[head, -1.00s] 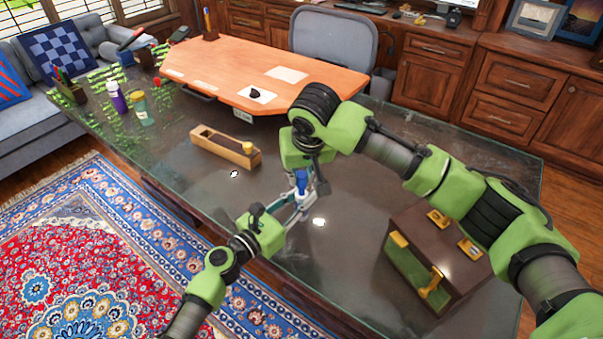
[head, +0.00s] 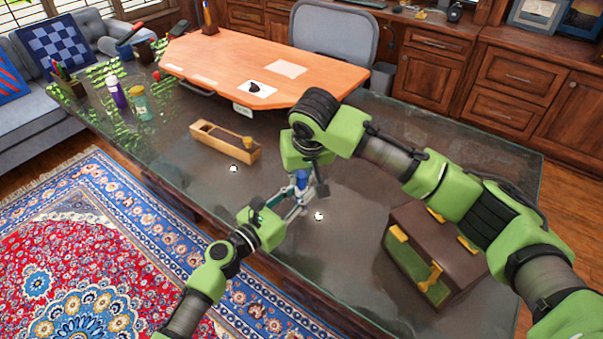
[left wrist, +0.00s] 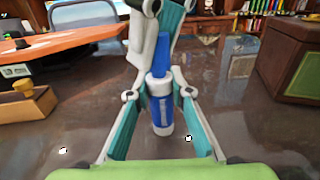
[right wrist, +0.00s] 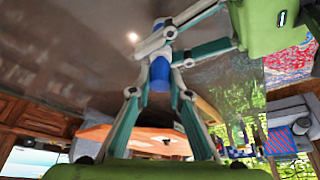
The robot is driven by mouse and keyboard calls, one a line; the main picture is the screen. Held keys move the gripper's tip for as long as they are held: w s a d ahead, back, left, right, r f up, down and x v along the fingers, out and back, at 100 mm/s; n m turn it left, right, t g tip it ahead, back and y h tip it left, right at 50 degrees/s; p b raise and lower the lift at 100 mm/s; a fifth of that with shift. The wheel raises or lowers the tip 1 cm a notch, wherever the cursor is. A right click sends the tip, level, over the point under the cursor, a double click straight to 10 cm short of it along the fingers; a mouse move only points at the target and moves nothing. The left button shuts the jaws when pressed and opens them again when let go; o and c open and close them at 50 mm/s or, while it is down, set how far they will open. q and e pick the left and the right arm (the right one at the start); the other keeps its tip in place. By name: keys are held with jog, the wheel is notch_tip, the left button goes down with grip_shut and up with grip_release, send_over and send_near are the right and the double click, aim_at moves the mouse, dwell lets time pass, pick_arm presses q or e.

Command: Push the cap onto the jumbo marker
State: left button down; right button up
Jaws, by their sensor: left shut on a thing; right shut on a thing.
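The jumbo marker (left wrist: 161,112) is upright above the desk, with a blue and white barrel. My left gripper (left wrist: 159,86) is shut on it. A tapered blue piece, apparently the cap (left wrist: 157,58), stands directly above the barrel in the left wrist view. My right gripper (right wrist: 160,60) comes from above and is shut on this upper blue part, which shows in the right wrist view (right wrist: 159,76). In the head view both grippers meet around the blue marker (head: 302,180). Fingers cover the joint, so I cannot tell how far the cap is seated.
A glass-topped desk (head: 215,195) lies below. A wooden tray (head: 222,145) with a yellow-topped piece stands left of the grippers, and a brown case (head: 455,250) at right. A purple bottle (head: 117,92) and a jar (head: 140,105) stand far left. The desk's front middle is mostly clear.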

jog(key=shift+f, duration=0.45)
jog(key=o, duration=0.8)
jog(key=a+v, duration=0.1)
jog(key=v, duration=1)
jog(key=shift+s+d+r, duration=0.2)
jog(key=shift+d+r, duration=0.2)
jog(key=shift+d, duration=0.1)
pick_arm(q)
jog(key=c, duration=1.7)
grip_release()
